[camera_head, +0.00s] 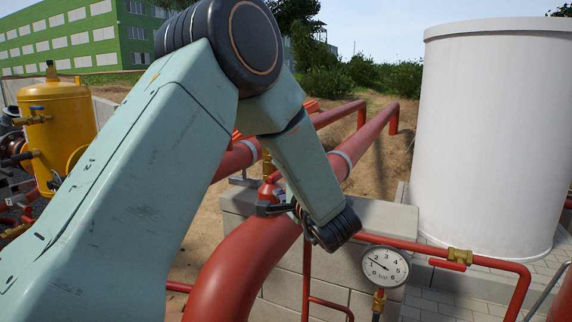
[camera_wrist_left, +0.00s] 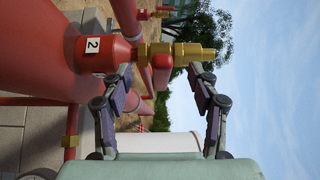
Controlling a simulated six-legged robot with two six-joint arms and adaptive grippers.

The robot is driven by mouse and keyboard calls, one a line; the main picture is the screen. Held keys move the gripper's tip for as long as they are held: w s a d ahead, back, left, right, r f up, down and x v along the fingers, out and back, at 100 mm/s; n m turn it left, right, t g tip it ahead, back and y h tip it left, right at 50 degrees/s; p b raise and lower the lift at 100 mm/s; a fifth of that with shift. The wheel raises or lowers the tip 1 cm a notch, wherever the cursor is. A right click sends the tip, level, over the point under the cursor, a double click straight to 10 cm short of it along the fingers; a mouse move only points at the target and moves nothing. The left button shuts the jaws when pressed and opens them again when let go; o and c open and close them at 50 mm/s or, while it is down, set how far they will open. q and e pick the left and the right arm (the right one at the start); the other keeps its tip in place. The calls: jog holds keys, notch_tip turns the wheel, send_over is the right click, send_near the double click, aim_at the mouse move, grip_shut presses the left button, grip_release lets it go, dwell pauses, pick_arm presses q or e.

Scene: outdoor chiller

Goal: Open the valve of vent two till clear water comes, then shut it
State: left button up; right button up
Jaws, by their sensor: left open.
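Vent two is a red fitting (camera_wrist_left: 92,55) with a white "2" label (camera_wrist_left: 92,45) on the big red pipe (camera_wrist_left: 45,45). A brass valve (camera_wrist_left: 180,52) is joined to it, lying sideways in the turned left wrist view. A short red handle (camera_wrist_left: 161,72) shows on the valve. My left gripper (camera_wrist_left: 160,78) is open, with one finger on each side of the handle; I cannot tell if they touch it. In the head view, the left gripper (camera_head: 275,208) is at the vent (camera_head: 269,190), partly hidden by my arm. I see no water coming out. My right gripper is not in view.
A pressure gauge (camera_head: 386,267) stands at the right on a thin red pipe. A second brass valve (camera_head: 460,257) with a red handle is farther right. A white tank (camera_head: 490,140) stands behind. A yellow vessel (camera_head: 58,125) is at the left. A block wall (camera_head: 375,215) is behind the pipe.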

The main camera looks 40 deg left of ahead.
pick_arm(q)
jog(key=shift+o, duration=0.3)
jog(key=p+v, duration=0.3)
jog(key=v, duration=0.4)
dwell(0.4)
notch_tip(320, 180, up, 10)
dwell(0.5)
